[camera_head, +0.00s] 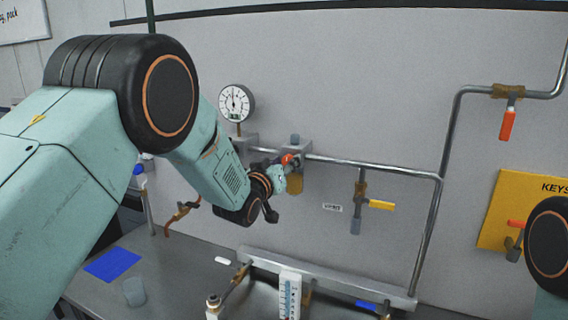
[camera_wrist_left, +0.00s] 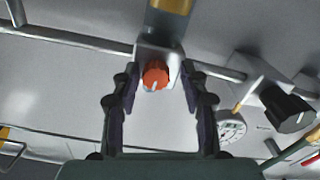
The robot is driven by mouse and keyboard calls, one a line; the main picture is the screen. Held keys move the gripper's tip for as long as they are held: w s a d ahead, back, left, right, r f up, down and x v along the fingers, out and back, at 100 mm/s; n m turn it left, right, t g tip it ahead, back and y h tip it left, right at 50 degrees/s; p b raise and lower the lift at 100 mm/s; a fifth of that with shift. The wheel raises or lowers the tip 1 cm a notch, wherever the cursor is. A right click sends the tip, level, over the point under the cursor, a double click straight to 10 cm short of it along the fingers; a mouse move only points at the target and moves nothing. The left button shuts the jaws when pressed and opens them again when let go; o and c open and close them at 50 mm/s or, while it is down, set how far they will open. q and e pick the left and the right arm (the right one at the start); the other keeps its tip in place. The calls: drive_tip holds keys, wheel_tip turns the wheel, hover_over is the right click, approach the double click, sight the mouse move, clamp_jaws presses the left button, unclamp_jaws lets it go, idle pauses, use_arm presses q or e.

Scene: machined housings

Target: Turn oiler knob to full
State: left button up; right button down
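The oiler knob is a small orange-red dial (camera_wrist_left: 155,75) with a pale pointer mark, on the front of a grey oiler block (camera_wrist_left: 158,55) in the left wrist view. The knob also shows in the head view (camera_head: 288,159), partly covered by my left gripper (camera_head: 278,178). An amber bowl (camera_head: 295,183) hangs under the block. In the left wrist view my left gripper (camera_wrist_left: 160,80) is open, one finger on each side of the knob, with gaps between. It holds nothing. My right gripper is out of the head view; only part of that arm shows at the right edge.
A round pressure gauge (camera_head: 236,103) is left of the oiler, and a black knob (camera_wrist_left: 287,108) shows near it in the left wrist view. A pipe (camera_head: 375,168) runs right to a yellow-handled valve (camera_head: 381,205). An orange-handled valve (camera_head: 507,125) hangs at upper right.

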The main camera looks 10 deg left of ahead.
use_arm(q)
drive_tip(key=shift+s+d+r, duration=0.15)
drive_tip(key=shift+d, duration=0.15)
drive_tip(key=c, duration=0.4)
drive_tip(key=shift+a, duration=0.15)
clamp_jaws()
